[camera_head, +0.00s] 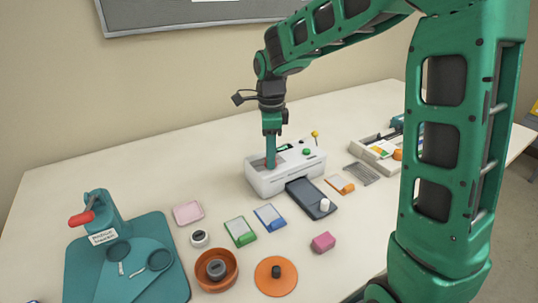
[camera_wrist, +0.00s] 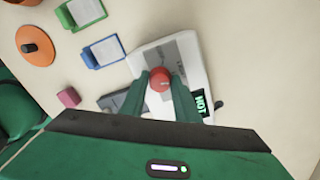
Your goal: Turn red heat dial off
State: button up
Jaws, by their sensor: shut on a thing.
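The white laminator (camera_head: 285,174) stands on the table, with a small green-lit display on its top. In the wrist view the laminator (camera_wrist: 190,50) lies under my gripper, and its display (camera_wrist: 202,104) reads "HOT". The red heat dial (camera_wrist: 160,80) sits between my two fingertips. My gripper (camera_wrist: 161,84) is shut on the dial from above. In the head view my gripper (camera_head: 270,163) reaches straight down to the laminator's left part, and the dial is hidden there behind the fingers.
A green knob (camera_head: 306,151) and a yellow-topped lever (camera_head: 315,134) stand on the laminator's right part. A dark tray (camera_head: 308,196) lies in front. A teal punch press (camera_head: 98,222), orange bowl (camera_head: 216,269), orange disc (camera_head: 275,277) and pink cube (camera_head: 323,242) stand nearer. The back left table is clear.

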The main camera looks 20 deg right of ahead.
jog(key=n, duration=0.7)
jog(key=shift+w+r, duration=0.1)
jog(key=shift+w, duration=0.05)
jog(key=n, duration=0.4)
jog(key=shift+d, duration=0.1)
jog(key=shift+n, duration=1.7)
jog(key=o, duration=1)
jog(key=shift+o, duration=0.2)
